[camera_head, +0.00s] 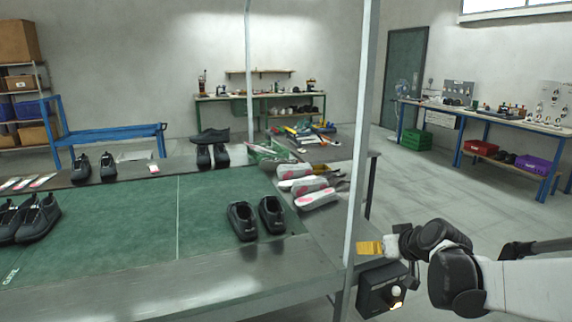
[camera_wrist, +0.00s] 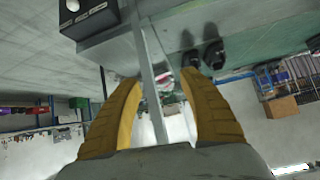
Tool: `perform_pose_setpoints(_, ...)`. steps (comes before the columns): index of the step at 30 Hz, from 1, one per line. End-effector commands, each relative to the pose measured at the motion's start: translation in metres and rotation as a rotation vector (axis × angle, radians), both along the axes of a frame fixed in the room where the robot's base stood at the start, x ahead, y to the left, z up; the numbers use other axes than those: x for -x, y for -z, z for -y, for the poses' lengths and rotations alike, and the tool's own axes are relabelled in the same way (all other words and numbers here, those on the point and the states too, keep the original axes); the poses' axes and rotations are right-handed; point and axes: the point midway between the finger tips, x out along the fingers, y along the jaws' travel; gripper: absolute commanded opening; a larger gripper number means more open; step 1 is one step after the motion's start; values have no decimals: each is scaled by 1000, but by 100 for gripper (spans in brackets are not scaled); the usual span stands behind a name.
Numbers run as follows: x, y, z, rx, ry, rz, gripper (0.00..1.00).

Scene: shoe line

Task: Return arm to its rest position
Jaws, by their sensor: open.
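My gripper (camera_head: 369,248) is at the right in the head view, with its yellow fingers level and pointing left, beside the upright metal post (camera_head: 363,130). My white and black arm reaches in from the right edge. In the wrist view my gripper (camera_wrist: 160,78) shows two yellow fingers spread apart with nothing held between them. The post (camera_wrist: 146,70) shows in the gap between the fingers, but I cannot tell how far off it is. The rest position is not marked in either view.
A black box (camera_head: 381,290) sits just below my gripper.

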Motion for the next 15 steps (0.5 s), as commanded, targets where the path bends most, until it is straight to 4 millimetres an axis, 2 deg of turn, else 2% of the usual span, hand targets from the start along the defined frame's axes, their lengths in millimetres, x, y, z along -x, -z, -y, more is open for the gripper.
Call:
perform_pose_setpoints(1,26,-11,-13,4,4,-29,49)
perform_pose_setpoints(6,110,-27,-40,25,43,-131,49)
perform_pose_setpoints(12,210,-23,-53,63,115,-225,49)
perform_pose_setpoints(15,249,-14,-52,84,153,-257,49)
